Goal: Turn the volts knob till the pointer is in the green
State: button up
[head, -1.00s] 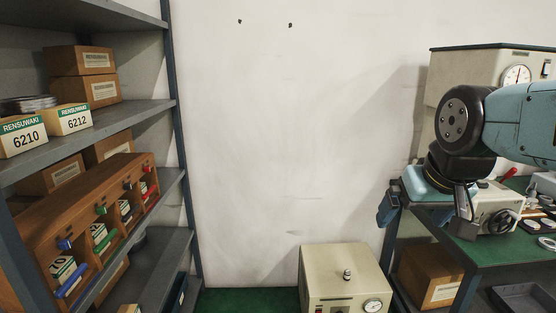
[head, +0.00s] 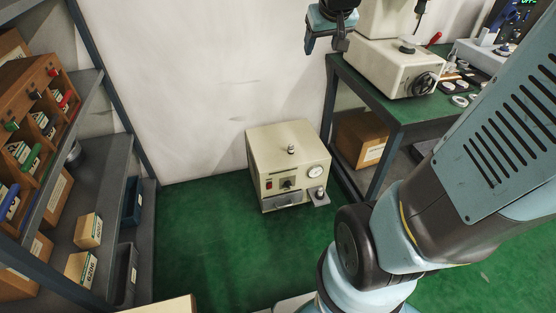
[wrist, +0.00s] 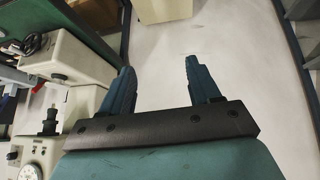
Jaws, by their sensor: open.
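A cream box-shaped unit (head: 278,146) stands on the green floor against the wall in the head view. Its front has a small dark knob (head: 287,185), a red switch (head: 268,185) and a round white dial (head: 315,171). The lettering and the dial's pointer are too small to read, so I cannot tell if the pointer is in the green. My gripper (head: 325,42) is at the top of the head view, above and apart from the unit. In the wrist view my gripper (wrist: 160,82) shows its two blue fingers spread, with nothing between them.
A green-topped bench (head: 385,102) at right bears a cream machine (head: 395,65) with a black handwheel. A cardboard box (head: 361,138) sits under it. A grey shelf rack (head: 100,205) stands at left. The floor before the unit is clear. My arm crosses the lower right.

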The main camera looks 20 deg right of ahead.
jog(key=w+d+f+t, duration=0.1)
jog(key=w+d+f, duration=0.2)
jog(key=w+f, duration=0.55)
jog(key=w+d+f, duration=0.3)
jog(key=w+f, duration=0.2)
jog(key=w, duration=0.7)
jog(key=w+d+f+t, duration=0.1)
jog(key=w+d+f, duration=0.1)
jog(key=w+f, duration=0.8)
jog(key=m+t+y, duration=0.2)
jog(key=t+y, duration=0.2)
jog(key=t, duration=0.1)
send_near(289, 186)
jog(key=x, duration=0.8)
jog(key=shift+w+f, duration=0.1)
jog(key=shift+w, duration=0.25)
